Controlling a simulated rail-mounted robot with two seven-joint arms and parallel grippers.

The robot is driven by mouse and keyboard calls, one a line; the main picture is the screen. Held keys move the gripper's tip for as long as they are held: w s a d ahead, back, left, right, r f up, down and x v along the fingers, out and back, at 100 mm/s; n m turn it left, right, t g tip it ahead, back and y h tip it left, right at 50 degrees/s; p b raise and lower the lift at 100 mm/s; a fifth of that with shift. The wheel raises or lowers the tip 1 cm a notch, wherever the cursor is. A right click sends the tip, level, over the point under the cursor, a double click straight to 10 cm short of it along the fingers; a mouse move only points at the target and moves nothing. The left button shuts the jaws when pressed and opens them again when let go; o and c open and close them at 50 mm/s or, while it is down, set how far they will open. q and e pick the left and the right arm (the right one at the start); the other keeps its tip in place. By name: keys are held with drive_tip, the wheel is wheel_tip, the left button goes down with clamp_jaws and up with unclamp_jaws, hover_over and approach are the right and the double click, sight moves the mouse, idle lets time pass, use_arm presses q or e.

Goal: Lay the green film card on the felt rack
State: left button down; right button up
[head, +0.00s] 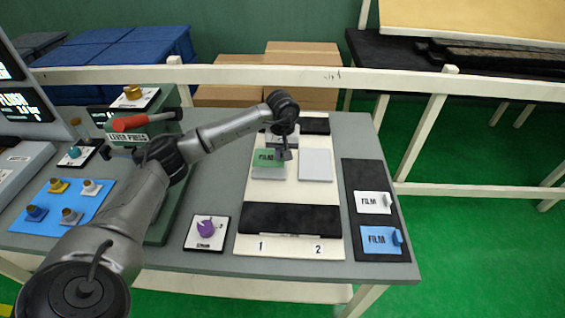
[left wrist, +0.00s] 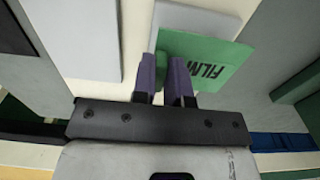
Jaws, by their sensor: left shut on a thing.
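The green film card (head: 267,157), marked FILM, is over the left grey pad (head: 270,173) of the cream board. My left gripper (head: 282,155) is shut on it. In the left wrist view, the purple fingers of the left gripper (left wrist: 165,78) close at the edge of the green card (left wrist: 212,62), and the grip point is partly hidden. I cannot tell whether the card touches the pad. The black felt rack (head: 361,176) lies at the right of the table with a white film card (head: 373,202) and a blue film card (head: 381,239); its far end is bare. My right gripper is not in view.
The cream board (head: 288,247) also carries a right grey pad (head: 316,165) and a black band (head: 290,218). A purple knob (head: 206,228) stands left of it. The lever press (head: 130,140) is behind my left arm. A white rail (head: 330,75) runs beyond the table.

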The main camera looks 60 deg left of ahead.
sight(283, 162)
use_arm(q)
wheel_tip(283, 162, down, 4)
drive_tip(key=shift+f+b, duration=0.1)
drive_tip(key=shift+b, duration=0.3)
drive_tip(key=c, duration=1.1)
unclamp_jaws()
drive_tip(key=shift+c, duration=0.2)
wheel_tip(283, 162, up, 7)
drive_tip(key=shift+f+p, duration=0.1)
drive_tip(key=shift+p, duration=0.55)
drive_tip(key=shift+r, duration=0.5)
